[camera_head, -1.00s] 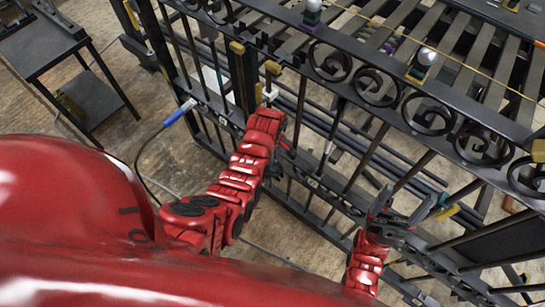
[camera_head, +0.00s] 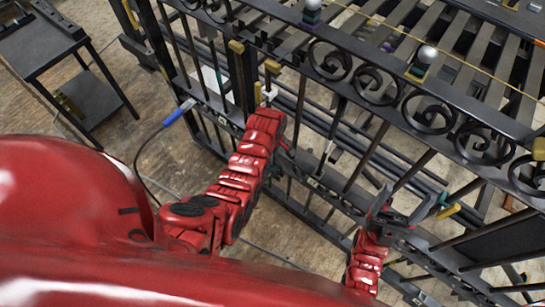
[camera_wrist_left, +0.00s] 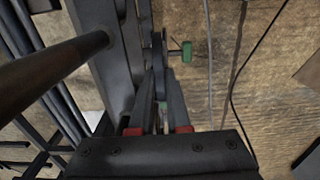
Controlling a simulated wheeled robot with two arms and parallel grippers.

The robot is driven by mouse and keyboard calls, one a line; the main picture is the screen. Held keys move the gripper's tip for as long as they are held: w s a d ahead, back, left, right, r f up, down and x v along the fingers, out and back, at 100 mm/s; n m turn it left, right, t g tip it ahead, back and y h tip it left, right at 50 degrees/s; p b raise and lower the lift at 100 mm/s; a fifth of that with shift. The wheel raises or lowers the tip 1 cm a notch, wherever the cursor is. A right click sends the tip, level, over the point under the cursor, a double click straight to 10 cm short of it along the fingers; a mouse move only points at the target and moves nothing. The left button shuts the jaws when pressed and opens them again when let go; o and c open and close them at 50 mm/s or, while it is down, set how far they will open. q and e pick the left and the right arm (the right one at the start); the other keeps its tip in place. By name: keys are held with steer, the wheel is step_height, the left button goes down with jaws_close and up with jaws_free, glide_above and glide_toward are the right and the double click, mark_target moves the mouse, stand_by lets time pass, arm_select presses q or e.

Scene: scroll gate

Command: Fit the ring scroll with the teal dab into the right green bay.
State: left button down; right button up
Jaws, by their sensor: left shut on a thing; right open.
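My left gripper (camera_head: 272,92) is beside an upright of the black gate (camera_head: 245,75). In the left wrist view its fingers (camera_wrist_left: 160,85) are shut on a thin dark piece, seen edge-on and mostly hidden; I cannot tell its shape. A small green block (camera_wrist_left: 187,52) on a short stem sits just beyond the fingertips, to the right. My right gripper (camera_head: 400,208) is open at the lower right, near a small teal piece (camera_head: 441,199) and a yellow piece (camera_head: 447,212). I cannot make out a teal dab on any scroll. The right green bay is not clearly identifiable.
Several dark scrolls (camera_head: 375,85) line the gate's top band. Finials with pale balls (camera_head: 427,56) stand on the rail. A slatted rack (camera_head: 455,55) lies behind. A dark cart (camera_head: 60,60) stands at the upper left.

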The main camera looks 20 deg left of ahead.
arm_select(q)
steer(key=shift+f+b, duration=0.8)
steer(key=shift+f, duration=0.45)
stand_by(0.8)
steer(key=c, duration=0.8)
jaws_free()
steer(key=shift+r, duration=0.1)
step_height(320, 180, up, 8)
steer(key=shift+w+f, duration=0.1)
step_height(320, 180, up, 3)
steer(key=shift+r+p, duration=0.2)
steer(key=shift+p, duration=0.55)
steer(key=shift+r, duration=0.4)
steer(key=shift+f, duration=0.1)
